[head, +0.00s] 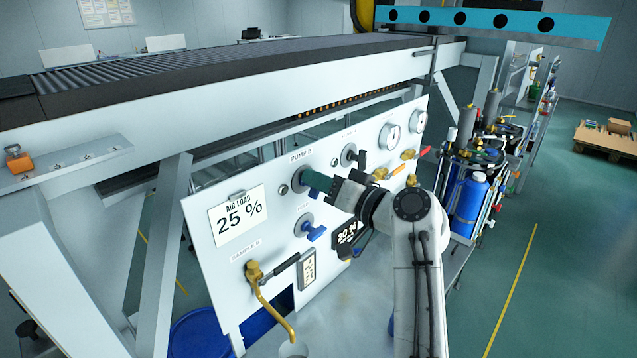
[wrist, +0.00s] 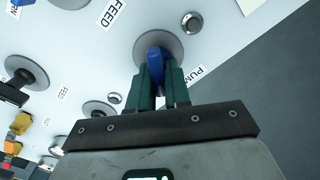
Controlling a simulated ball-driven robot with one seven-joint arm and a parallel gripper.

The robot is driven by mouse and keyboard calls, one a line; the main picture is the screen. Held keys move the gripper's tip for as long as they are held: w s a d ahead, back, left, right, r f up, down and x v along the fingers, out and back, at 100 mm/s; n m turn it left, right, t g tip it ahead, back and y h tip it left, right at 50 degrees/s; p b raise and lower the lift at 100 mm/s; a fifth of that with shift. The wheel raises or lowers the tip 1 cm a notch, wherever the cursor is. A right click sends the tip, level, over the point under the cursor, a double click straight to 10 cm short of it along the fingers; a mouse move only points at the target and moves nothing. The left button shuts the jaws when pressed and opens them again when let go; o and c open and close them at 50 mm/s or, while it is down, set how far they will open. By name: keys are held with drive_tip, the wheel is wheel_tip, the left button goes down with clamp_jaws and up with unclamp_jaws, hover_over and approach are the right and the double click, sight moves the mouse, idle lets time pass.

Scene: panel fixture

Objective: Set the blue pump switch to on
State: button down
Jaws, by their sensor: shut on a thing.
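The blue pump switch (wrist: 154,60) is a blue handle on a round grey disc in the wrist view. Its label, partly covered, begins "PUM". My gripper (wrist: 160,82) has its green fingers shut on the handle, one on each side. The end of the handle shows beyond the fingertips in the wrist view. I cannot read any on or off mark at the switch.
The white panel (head: 232,258) carries a second blue switch (head: 314,234) just below, a black-handled switch (head: 352,156) to the right, gauges (head: 390,136), and a brass tap (head: 262,290) with a spout. An "AIR LOAD 25 %" card (head: 238,216) hangs left of my gripper.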

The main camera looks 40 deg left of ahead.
drive_tip(key=m, duration=0.2)
drive_tip(key=m+p, duration=0.1)
drive_tip(key=m, duration=0.3)
drive_tip(key=shift+w+f+p, duration=0.15)
drive_tip(key=shift+w+p, duration=0.1)
drive_tip(key=shift+p, duration=0.1)
drive_tip(key=shift+w+d+f+m+p, duration=0.15)
drive_tip(key=shift+m+p, duration=0.35)
drive_tip(key=shift+m, duration=0.7)
drive_tip(key=shift+s+a+f+m+p, duration=0.15)
drive_tip(key=shift+m+p, duration=0.3)
drive_tip(key=shift+m, duration=0.75)
drive_tip(key=shift+w+d, duration=0.1)
drive_tip(key=c, duration=1.2)
unclamp_jaws()
drive_tip(key=shift+o, duration=0.2)
drive_tip(key=d+b, duration=0.2)
drive_tip(key=d, duration=0.8)
drive_tip(key=shift+s+d, duration=0.35)
drive_tip(key=shift+s, duration=0.1)
